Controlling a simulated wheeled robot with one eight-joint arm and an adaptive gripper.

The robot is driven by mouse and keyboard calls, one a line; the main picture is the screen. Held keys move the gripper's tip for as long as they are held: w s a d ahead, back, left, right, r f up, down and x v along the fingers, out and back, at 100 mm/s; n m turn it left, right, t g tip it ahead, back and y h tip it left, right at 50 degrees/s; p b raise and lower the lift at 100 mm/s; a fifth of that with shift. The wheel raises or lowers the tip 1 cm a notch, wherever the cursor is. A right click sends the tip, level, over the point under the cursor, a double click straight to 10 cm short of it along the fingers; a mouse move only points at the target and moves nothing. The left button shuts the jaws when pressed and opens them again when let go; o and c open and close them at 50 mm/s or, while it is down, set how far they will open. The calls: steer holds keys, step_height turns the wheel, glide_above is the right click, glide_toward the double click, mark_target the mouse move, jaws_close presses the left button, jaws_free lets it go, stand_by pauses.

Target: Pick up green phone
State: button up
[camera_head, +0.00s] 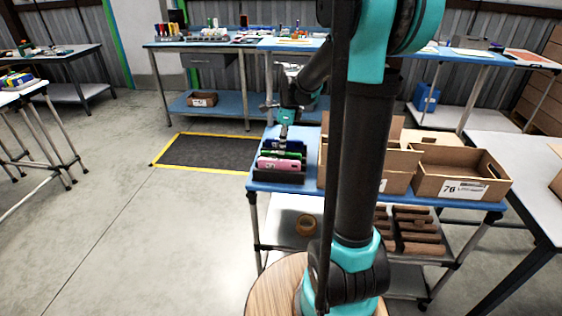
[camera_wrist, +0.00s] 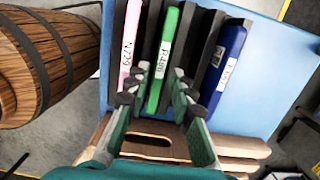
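The green phone (camera_wrist: 164,58) stands on edge in a dark slotted rack (camera_wrist: 192,52), with a white label on it. It sits between a pink phone (camera_wrist: 130,50) and a blue phone (camera_wrist: 226,65). My gripper (camera_wrist: 156,90) is open, with one finger on each side of the green phone's near end. I cannot tell whether the fingers touch it. In the head view, my gripper (camera_head: 282,146) is over the rack, and the green phone (camera_head: 292,155) shows as a thin strip between the pink phone (camera_head: 279,164) and the blue phone (camera_head: 287,145).
The rack stands at the left end of a blue table (camera_head: 310,182). Cardboard cartons (camera_head: 452,180) stand to its right, close by. A wooden barrel (camera_wrist: 45,60) shows at the left of the wrist view. The blue surface beside the blue phone is bare.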

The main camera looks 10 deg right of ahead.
steer(key=shift+w+a+f, duration=0.1)
steer(key=shift+a+f, duration=0.05)
steer(key=shift+f, duration=1.35)
jaws_close()
steer(key=shift+r, duration=0.1)
